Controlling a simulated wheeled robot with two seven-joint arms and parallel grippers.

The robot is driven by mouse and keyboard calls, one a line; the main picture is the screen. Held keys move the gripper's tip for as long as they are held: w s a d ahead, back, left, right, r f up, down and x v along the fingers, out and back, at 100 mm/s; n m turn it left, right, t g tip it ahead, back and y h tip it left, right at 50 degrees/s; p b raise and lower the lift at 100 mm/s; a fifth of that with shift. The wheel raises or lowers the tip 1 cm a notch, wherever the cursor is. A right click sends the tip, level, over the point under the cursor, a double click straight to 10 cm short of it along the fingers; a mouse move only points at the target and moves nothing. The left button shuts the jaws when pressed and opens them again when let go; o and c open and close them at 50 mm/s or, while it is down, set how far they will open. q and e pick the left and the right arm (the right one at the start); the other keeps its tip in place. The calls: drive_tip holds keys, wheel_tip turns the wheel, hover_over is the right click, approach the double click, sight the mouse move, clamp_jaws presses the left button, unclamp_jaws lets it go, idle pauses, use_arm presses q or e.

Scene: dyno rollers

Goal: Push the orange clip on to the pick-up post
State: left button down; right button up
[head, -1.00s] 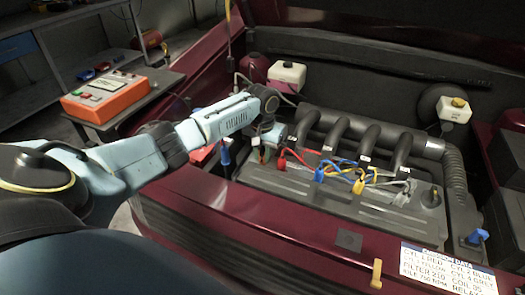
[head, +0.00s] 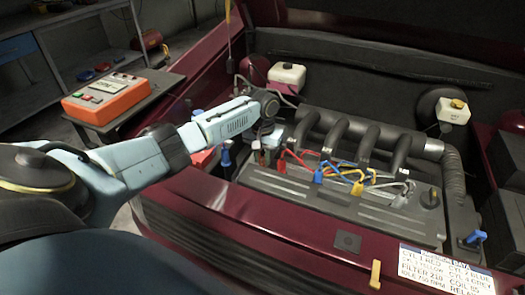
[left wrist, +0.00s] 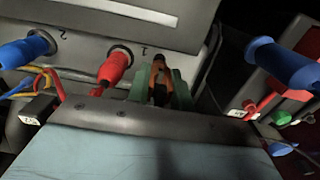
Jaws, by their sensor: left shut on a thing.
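My left gripper (head: 264,156) reaches over the left end of the engine, and its fingertips are small and dark there. In the left wrist view its greenish fingers (left wrist: 160,92) are shut on the orange clip (left wrist: 164,66), which looks brownish-orange and stands up between them. The clip is beside the red plug (left wrist: 116,67) marked 1, against the grey engine cover (left wrist: 90,20). I cannot make out the pick-up post, and cannot tell whether the clip touches it. My right gripper is not in view.
Several coloured leads run along the engine cover (head: 330,203). A blue handle (head: 226,154) stands just left of the gripper; a blue plug (left wrist: 28,50) is left in the wrist view. An orange tester (head: 107,97) sits on a side stand. The car's front edge (head: 250,220) is mostly clear.

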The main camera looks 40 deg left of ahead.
use_arm(q)
drive_tip(key=shift+p, duration=0.4)
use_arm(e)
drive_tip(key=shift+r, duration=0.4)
use_arm(q)
drive_tip(key=shift+f+p, duration=0.25)
drive_tip(key=shift+p, duration=0.05)
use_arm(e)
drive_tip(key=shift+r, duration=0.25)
use_arm(q)
drive_tip(key=shift+f, duration=0.45)
drive_tip(key=c, duration=1.2)
unclamp_jaws()
drive_tip(key=shift+o, duration=0.2)
wheel_tip(320, 180, up, 13)
drive_tip(key=p, duration=0.3)
drive_tip(key=shift+r, duration=0.2)
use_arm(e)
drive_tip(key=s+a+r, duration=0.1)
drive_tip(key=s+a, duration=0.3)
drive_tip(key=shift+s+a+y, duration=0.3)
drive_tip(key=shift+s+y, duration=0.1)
use_arm(q)
drive_tip(key=shift+r, duration=0.1)
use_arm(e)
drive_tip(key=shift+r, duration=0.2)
